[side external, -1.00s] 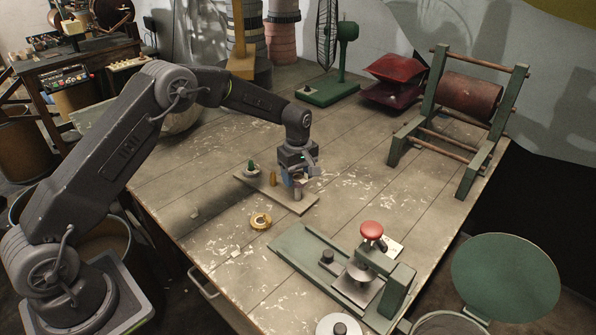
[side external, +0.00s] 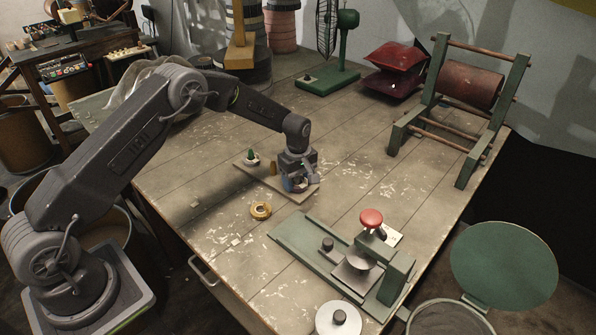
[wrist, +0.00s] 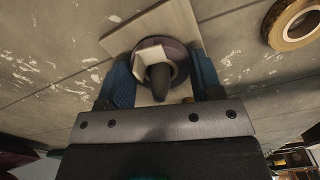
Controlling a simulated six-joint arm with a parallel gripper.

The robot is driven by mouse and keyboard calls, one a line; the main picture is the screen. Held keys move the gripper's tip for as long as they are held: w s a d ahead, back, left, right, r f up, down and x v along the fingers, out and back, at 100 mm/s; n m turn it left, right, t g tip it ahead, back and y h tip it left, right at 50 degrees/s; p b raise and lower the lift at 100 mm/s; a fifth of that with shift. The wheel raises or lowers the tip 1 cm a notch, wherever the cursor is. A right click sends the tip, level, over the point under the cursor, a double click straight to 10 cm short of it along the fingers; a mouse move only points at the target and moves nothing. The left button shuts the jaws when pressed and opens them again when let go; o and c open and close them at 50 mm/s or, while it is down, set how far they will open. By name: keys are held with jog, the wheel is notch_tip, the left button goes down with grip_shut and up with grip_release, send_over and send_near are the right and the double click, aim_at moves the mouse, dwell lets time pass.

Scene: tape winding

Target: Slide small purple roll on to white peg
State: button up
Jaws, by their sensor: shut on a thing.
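My gripper (side external: 298,183) is low over the right end of a pale board (side external: 241,162). In the wrist view its two blue fingers (wrist: 160,66) are shut on the small purple roll (wrist: 184,63), one on each side. Part of the board (wrist: 182,25) shows beyond the roll. How far down the peg the roll sits is hidden by the gripper in the side view.
A green peg (side external: 251,155) stands at the board's left end. A yellow tape roll (side external: 261,211) lies on the table in front of the board. A green fixture with a red knob (side external: 371,217) stands at the front right. The table behind the board is mostly clear.

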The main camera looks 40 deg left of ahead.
jog(key=o, duration=1.2)
jog(key=shift+r, duration=0.1)
jog(key=shift+r, duration=3.45)
